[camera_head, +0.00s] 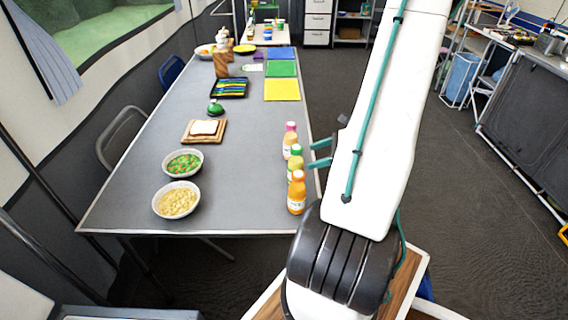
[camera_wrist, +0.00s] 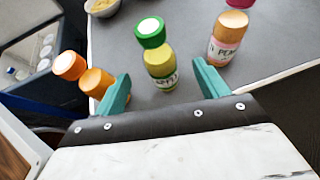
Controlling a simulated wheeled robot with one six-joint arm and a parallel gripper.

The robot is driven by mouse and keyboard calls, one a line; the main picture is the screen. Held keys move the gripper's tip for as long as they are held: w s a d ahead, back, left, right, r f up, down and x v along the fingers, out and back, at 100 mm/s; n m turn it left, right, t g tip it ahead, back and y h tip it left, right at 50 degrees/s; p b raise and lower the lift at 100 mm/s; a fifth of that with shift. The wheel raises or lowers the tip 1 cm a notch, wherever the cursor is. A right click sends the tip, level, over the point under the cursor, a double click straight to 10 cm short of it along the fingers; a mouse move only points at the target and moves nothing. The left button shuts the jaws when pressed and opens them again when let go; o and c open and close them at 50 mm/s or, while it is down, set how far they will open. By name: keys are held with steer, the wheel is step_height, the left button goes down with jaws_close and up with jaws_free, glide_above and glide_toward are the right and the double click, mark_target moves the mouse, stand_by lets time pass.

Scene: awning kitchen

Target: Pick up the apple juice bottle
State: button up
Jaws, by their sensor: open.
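The apple juice bottle, with a green cap and a yellow-green body (camera_head: 295,163), stands upright between two other bottles along the table's right edge. In the wrist view the same bottle (camera_wrist: 160,65) stands between my two teal fingers, its green label facing me and only partly legible. My gripper (camera_head: 320,153) is open and empty, just right of the bottle in the head view. Its fingers (camera_wrist: 161,75) also show in the wrist view, spread on either side of the bottle. I see no clear contact with it.
An orange-capped bottle (camera_head: 297,193) stands nearer, close to my left finger in the wrist view. A pink-capped bottle (camera_head: 289,140) stands farther along. The grey table (camera_head: 235,165) also bears two bowls (camera_head: 177,200), a board with bread (camera_head: 203,131) and coloured mats (camera_head: 282,90).

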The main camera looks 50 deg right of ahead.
mark_target(296, 162)
steer(key=x, duration=0.7)
steer(key=shift+w+a+f, duration=0.2)
steer(key=shift+f, duration=0.1)
steer(key=c, duration=1.2)
